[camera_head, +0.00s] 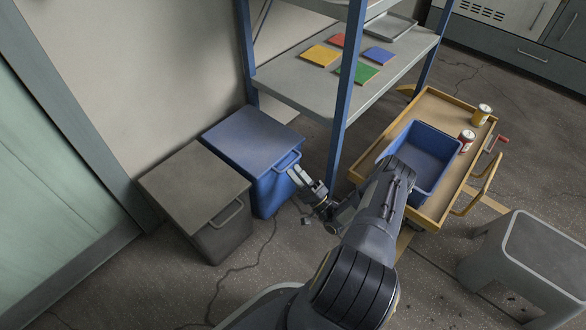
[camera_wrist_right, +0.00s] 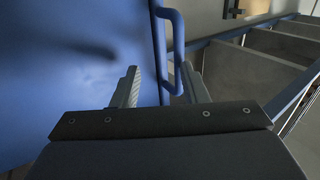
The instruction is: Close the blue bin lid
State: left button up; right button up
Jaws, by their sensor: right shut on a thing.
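The blue bin (camera_head: 268,190) stands against the wall, beside a grey bin. Its blue lid (camera_head: 248,138) lies over the top and looks level; I see no clear gap under it. A blue bar handle (camera_head: 289,161) sticks out at the lid's front edge. My right gripper (camera_head: 296,174) is at this handle and shut on it. In the right wrist view the handle (camera_wrist_right: 172,45) runs down between the two fingers (camera_wrist_right: 160,88), with the broad blue surface (camera_wrist_right: 75,70) to the left. My left gripper is not in view.
The grey bin (camera_head: 195,190) with its lid down stands left. A shelf rack (camera_head: 300,85) with coloured plates is behind right, its blue post close to my right gripper. A yellow cart (camera_head: 440,95) with a blue crate (camera_head: 425,150) and cans, and a grey stool (camera_head: 540,250), stand right.

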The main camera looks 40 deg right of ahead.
jog(key=v, duration=0.5)
jog(key=shift+s+f+p, duration=0.2)
jog(key=shift+s+p, duration=0.1)
jog(key=shift+s, duration=0.05)
jog(key=shift+s+d, duration=0.1)
